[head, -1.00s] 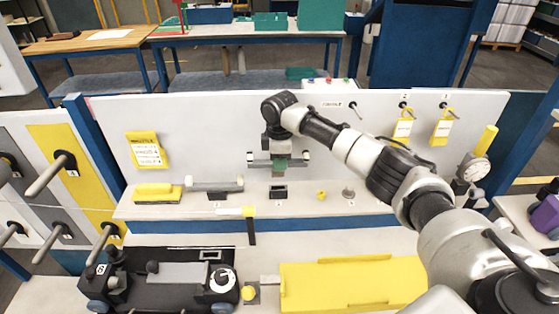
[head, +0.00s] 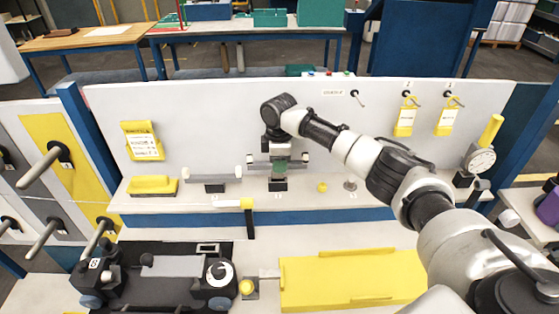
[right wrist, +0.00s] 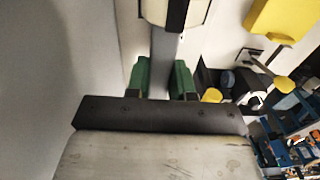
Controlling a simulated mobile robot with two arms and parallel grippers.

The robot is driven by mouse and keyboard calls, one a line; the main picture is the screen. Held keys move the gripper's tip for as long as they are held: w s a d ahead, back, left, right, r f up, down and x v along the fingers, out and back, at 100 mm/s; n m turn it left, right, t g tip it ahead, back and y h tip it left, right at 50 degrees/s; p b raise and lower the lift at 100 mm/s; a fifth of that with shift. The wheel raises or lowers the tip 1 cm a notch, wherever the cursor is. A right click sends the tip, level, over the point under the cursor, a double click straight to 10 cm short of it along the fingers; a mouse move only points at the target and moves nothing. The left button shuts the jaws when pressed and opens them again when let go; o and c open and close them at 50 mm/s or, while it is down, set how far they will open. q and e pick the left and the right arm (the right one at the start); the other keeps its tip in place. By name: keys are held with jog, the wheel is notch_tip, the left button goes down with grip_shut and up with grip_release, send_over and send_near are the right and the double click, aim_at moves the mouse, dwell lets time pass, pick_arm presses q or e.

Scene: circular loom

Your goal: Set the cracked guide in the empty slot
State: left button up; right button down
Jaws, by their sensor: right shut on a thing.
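My right gripper (head: 280,168) points down over the shelf, with its green fingers shut on a bar-like guide (head: 257,163) with pale ends. In the right wrist view the green fingers (right wrist: 161,84) clasp the guide's grey strip (right wrist: 165,48); a pale end with a dark band shows at the top. No crack can be made out. The dark slot block (head: 278,185) stands on the shelf directly below the gripper. The guide looks just above the block; contact cannot be told. My left gripper is not in view.
A similar guide (head: 215,177) sits in a dark holder to the left, beside a yellow block (head: 152,186). A yellow knob (head: 322,187) and a small metal part (head: 350,185) stand to the right. A yellow tray (head: 350,281) lies in front of the shelf.

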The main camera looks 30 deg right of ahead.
aim_at(280, 178)
jog(key=shift+f, duration=0.55)
jog(key=shift+f, duration=0.15)
jog(key=shift+f+b, duration=0.45)
jog(key=shift+f, duration=0.8)
jog(key=c, duration=0.9)
grip_release()
notch_tip(280, 178, up, 11)
jog(key=shift+f+b, duration=0.1)
jog(key=shift+b, duration=1.05)
